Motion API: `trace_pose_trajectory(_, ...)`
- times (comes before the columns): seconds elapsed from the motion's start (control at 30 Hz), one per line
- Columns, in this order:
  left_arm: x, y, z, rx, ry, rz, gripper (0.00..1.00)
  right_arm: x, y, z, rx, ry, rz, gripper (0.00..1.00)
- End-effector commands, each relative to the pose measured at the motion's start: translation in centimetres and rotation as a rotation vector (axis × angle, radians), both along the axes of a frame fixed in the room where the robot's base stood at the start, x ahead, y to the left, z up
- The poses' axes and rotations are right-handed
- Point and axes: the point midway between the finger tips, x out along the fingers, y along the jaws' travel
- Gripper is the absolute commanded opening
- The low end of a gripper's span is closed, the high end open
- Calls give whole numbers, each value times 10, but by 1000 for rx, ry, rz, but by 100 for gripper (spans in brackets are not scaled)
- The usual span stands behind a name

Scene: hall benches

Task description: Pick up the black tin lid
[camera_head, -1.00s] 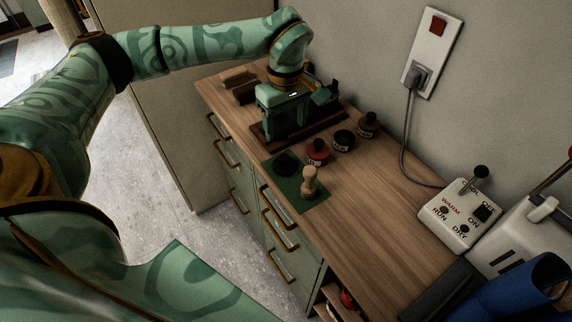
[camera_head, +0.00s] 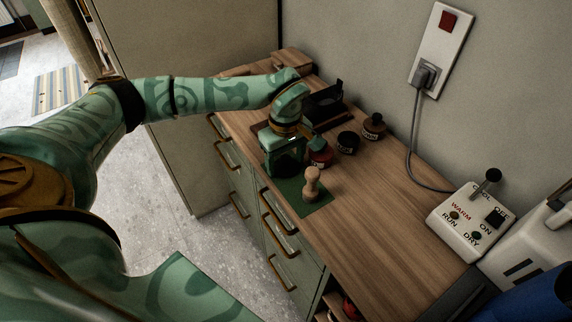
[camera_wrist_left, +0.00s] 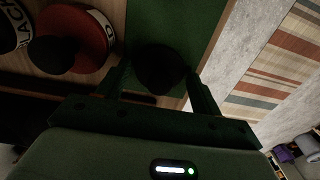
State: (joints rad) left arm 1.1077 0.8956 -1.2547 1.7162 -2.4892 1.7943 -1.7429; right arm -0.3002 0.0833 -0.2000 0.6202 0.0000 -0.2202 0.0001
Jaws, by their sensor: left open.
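The black tin lid (camera_wrist_left: 160,68) shows in the left wrist view as a dark round shape on the green mat (camera_wrist_left: 178,20). It lies between the two fingers of my left gripper (camera_wrist_left: 156,78), which is open. I cannot tell whether the fingers touch it. In the head view, my left gripper (camera_head: 284,172) is low over the far left part of the green mat (camera_head: 318,208) and hides the lid. My right gripper is not in view.
A wooden stamp (camera_head: 312,184) stands on the mat. A red tin (camera_head: 321,156), a black tin (camera_head: 348,142) and a brown tin (camera_head: 373,127) stand close to the gripper. The bench's middle front (camera_head: 375,225) is clear.

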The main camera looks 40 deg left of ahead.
Motion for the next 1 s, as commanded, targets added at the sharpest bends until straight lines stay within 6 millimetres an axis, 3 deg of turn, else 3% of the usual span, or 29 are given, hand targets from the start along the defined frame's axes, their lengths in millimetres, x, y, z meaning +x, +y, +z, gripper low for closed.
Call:
trace_pose_trajectory(0.03, 0, 0, 0, 0, 0, 0, 57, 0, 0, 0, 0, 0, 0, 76)
trace_pose_trajectory(0.13, 0, 0, 0, 0, 1, 0, 33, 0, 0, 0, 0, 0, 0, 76)
trace_pose_trajectory(0.57, 0, 0, 10, 1, -2, 0, 32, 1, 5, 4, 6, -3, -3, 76)
trace_pose_trajectory(0.73, 1, 1, 39, 1, -6, 1, 32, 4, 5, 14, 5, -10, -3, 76)
trace_pose_trajectory(1.0, -62, -7, 102, 1, -3, -3, 32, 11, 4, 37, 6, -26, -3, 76)
